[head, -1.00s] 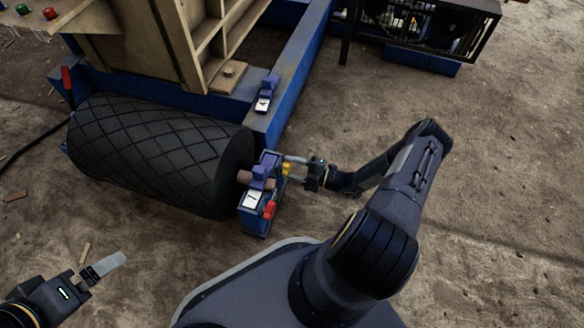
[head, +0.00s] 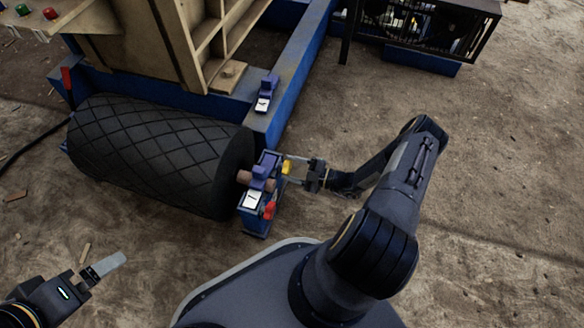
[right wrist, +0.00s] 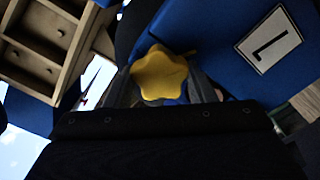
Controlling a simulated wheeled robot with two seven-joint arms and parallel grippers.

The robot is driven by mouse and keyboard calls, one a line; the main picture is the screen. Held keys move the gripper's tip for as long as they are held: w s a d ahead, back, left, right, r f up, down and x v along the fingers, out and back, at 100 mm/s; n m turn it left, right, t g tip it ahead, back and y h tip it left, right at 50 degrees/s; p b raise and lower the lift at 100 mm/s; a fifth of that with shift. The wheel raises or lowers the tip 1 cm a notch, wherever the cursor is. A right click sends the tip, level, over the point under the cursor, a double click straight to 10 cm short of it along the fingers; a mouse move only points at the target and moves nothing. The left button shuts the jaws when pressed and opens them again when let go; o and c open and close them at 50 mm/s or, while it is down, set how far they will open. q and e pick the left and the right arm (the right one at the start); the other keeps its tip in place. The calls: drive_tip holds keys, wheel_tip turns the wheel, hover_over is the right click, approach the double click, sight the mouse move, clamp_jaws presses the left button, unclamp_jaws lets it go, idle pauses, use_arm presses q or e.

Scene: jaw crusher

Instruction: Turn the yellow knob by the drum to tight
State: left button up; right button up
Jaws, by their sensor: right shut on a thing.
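The yellow knob (head: 287,167) sits on the right side of the blue bearing block (head: 252,222) at the drum's end. In the right wrist view the knob (right wrist: 160,75) is a lobed star shape, close in front of the jaws. My right gripper (head: 291,170) reaches it from the right and is shut on it. The black drum (head: 160,155) with a diamond-pattern surface lies to the left of the block. My left gripper (head: 104,268) is at the lower left, away from the drum; its fingers show as one pale shape, so its opening is unclear.
A red knob (head: 269,210) sits low on the same block, just below the yellow one.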

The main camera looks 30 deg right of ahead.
drive_tip(key=o, duration=1)
drive_tip(key=p+v, duration=0.2)
drive_tip(key=v, duration=0.6)
drive_tip(key=shift+w, duration=0.1)
